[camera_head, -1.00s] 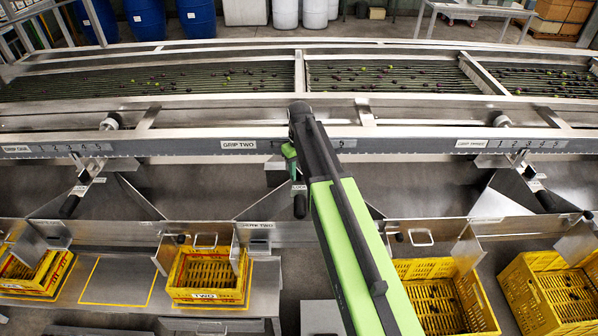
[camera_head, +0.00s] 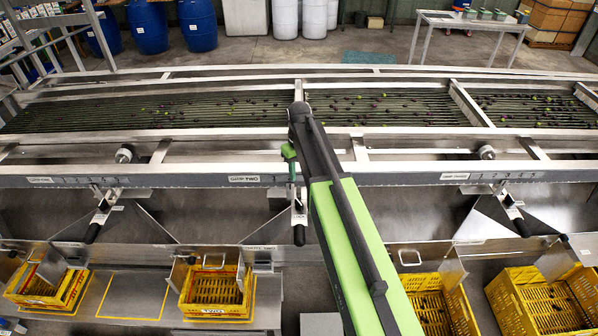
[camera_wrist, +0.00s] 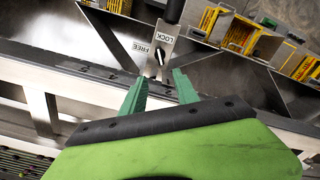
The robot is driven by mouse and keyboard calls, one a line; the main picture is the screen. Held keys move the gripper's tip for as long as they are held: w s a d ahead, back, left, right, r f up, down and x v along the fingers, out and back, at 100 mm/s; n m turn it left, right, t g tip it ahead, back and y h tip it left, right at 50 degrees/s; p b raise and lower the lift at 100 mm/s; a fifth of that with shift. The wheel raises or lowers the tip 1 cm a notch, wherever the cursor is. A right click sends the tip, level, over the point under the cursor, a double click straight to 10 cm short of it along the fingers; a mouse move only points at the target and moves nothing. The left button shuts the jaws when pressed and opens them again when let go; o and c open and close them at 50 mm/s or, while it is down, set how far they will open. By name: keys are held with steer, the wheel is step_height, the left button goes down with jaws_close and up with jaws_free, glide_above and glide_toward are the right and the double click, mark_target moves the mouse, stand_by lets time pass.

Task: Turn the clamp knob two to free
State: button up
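The clamp knob two (camera_wrist: 159,55) is a small dark knob on a pale metal clamp plate (camera_wrist: 150,69) in the wrist view. The plate reads LOCK near its black handle and FREE at the left of the knob. The knob's exact angle is hard to read. My gripper (camera_wrist: 158,92) is open and empty, its two green fingers apart, with the knob beyond the gap between their tips and no contact visible. In the head view, my gripper (camera_head: 289,155) shows over the rail, above the clamp's black handle (camera_head: 299,235); the knob is too small to tell there.
A long rail (camera_head: 400,178) with a numbered scale crosses in front, carrying the label GRIP TWO (camera_head: 244,179). Similar clamps stand left (camera_head: 97,222) and right (camera_head: 513,213). Slanted metal chute walls and yellow crates (camera_head: 217,312) lie below. The roller bed (camera_head: 200,112) lies behind.

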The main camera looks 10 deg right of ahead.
steer(key=shift+r, duration=0.3)
steer(key=s+f+m+b, duration=0.2)
steer(key=s+f+b, duration=0.2)
steer(key=s, duration=0.5)
steer(key=s+f+m+b, duration=0.1)
steer(key=s+f+b, duration=0.4)
steer(key=s, duration=0.5)
steer(key=shift+a+m, duration=0.15)
steer(key=shift+m, duration=0.25)
